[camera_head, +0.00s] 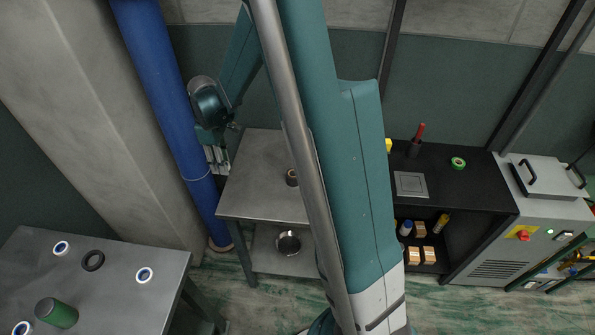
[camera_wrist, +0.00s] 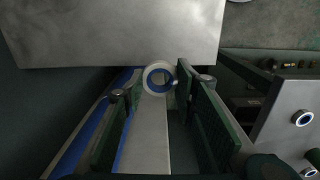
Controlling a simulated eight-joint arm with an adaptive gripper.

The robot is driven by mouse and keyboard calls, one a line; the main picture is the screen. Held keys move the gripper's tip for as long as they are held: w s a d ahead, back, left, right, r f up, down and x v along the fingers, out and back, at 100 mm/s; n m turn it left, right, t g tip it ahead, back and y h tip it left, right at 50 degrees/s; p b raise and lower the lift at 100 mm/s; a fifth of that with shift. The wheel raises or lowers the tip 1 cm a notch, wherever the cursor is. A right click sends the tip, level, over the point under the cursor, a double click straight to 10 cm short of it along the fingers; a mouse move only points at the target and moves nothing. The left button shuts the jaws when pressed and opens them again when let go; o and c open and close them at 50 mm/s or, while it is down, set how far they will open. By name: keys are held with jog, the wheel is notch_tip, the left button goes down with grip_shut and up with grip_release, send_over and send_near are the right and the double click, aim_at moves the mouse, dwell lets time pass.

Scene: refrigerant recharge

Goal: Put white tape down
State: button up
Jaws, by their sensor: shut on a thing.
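My gripper (camera_head: 217,160) hangs in front of the blue pipe, by the left edge of the middle steel table (camera_head: 250,165). In the wrist view its green fingers (camera_wrist: 157,88) are closed on a white tape roll (camera_wrist: 148,74) with a blue inner ring, held at the fingertips. Below the roll in that view is a gap off the table's edge. In the head view the held roll cannot be made out. Other white rolls with blue cores, such as one (camera_head: 145,275) and another (camera_head: 61,248), lie on the lower left steel table (camera_head: 110,300).
A black ring (camera_head: 93,261) and green cylinder (camera_head: 56,313) are on the left table. A brown roll (camera_head: 292,177) sits on the middle table, with a pot (camera_head: 288,243) on its lower shelf. The blue pipe (camera_head: 165,90) stands close to my gripper. My arm hides part of the middle table.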

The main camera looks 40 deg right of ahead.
jog(key=s+d+m, duration=0.1)
jog(key=d+m, duration=0.3)
jog(key=d, duration=1.4)
jog(key=shift+s+d+f, duration=0.15)
jog(key=shift+s+f, duration=0.15)
jog(key=shift+f, duration=0.05)
send_over(269, 168)
jog(key=shift+f, duration=3.15)
jog(key=shift+f, duration=0.1)
jog(key=shift+f, duration=1.75)
jog(key=shift+f+b, duration=0.2)
jog(key=shift+b, duration=0.2)
jog(key=o, duration=0.7)
